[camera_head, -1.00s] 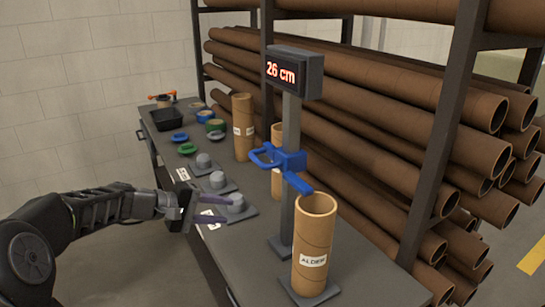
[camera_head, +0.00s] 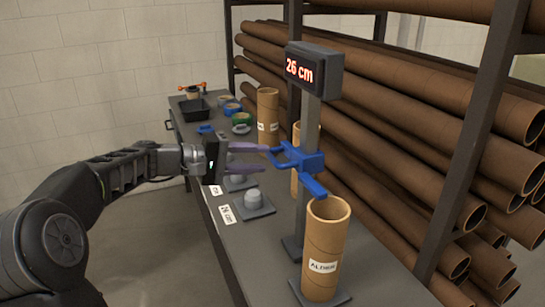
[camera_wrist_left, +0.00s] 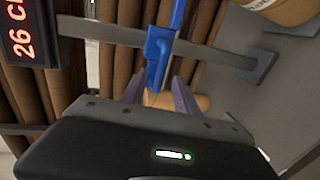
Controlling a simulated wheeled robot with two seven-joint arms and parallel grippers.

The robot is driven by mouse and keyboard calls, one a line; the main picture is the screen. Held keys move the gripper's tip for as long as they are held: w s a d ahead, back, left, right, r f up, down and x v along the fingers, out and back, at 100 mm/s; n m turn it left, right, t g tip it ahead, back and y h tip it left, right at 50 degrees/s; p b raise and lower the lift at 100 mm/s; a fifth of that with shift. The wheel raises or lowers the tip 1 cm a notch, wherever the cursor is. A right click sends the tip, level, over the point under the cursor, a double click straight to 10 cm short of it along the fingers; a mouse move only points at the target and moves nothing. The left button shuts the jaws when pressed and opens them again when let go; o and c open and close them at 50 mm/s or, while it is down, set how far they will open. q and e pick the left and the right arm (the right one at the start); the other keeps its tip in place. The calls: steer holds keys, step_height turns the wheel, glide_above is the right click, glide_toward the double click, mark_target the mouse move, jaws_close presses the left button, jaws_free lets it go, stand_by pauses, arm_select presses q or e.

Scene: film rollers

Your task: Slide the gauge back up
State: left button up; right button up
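The gauge is a blue slider (camera_head: 300,158) on an upright grey post (camera_head: 308,125), with a display (camera_head: 313,70) reading 26 cm at the top. Its blue arm reaches to the rim of a brown cardboard tube (camera_head: 324,245) labelled ALDER; I cannot tell whether they touch. In the left wrist view, the blue slider (camera_wrist_left: 157,50) shows between and beyond the fingers (camera_wrist_left: 158,88). I cannot tell whether they touch it. My right gripper is not in view.
More tubes (camera_head: 267,115) stand behind the post on the dark bench. Grey stands (camera_head: 254,203) with number cards (camera_head: 227,213) line its left edge. A black tray (camera_head: 192,109) and coloured rings lie farther back. A rack of long tubes (camera_head: 400,130) closes off the right.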

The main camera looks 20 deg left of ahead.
mark_target(269, 158)
arm_select(q)
steer(key=x, duration=0.4)
steer(key=shift+w+d+p, duration=0.15)
steer(key=shift+w+p, duration=0.05)
steer(key=shift+p, duration=0.15)
steer(key=shift+c, duration=0.4)
jaws_close()
steer(key=shift+f, duration=0.1)
stand_by(0.6)
